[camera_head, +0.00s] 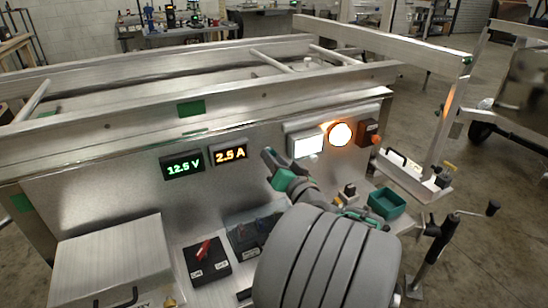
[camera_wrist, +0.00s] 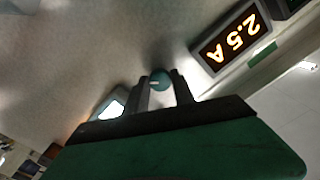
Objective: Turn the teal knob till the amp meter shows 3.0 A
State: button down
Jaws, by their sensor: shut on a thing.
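The amp meter (camera_head: 229,153) on the metal panel reads 2.5 A in orange digits. It also shows tilted in the wrist view (camera_wrist: 232,38), again at 2.5 A. The teal knob (camera_wrist: 160,80) is a small round knob with a pale mark, seen between my fingers in the wrist view. My gripper (camera_wrist: 162,88) is shut on the knob, one finger on each side. In the head view my gripper (camera_head: 270,160) is at the panel just right of the amp meter, and it hides the knob there.
A volt meter (camera_head: 182,165) reads 12.5 V, left of the amp meter. A lit white display (camera_head: 306,144) and a glowing orange lamp (camera_head: 340,134) are to the right. Below are a red-handled switch (camera_head: 203,250), a teal tray (camera_head: 386,203) and a metal box (camera_head: 110,260).

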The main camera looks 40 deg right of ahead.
jog(key=shift+m+p, duration=0.4)
jog(key=shift+m, duration=0.8)
jog(key=shift+f, duration=0.1)
jog(key=c, duration=1.1)
grip_release()
jog(key=shift+o, duration=0.2)
jog(key=v, duration=0.7)
jog(key=shift+s+a+b, duration=0.2)
jog(key=shift+s+b, duration=0.1)
jog(key=shift+s, duration=0.1)
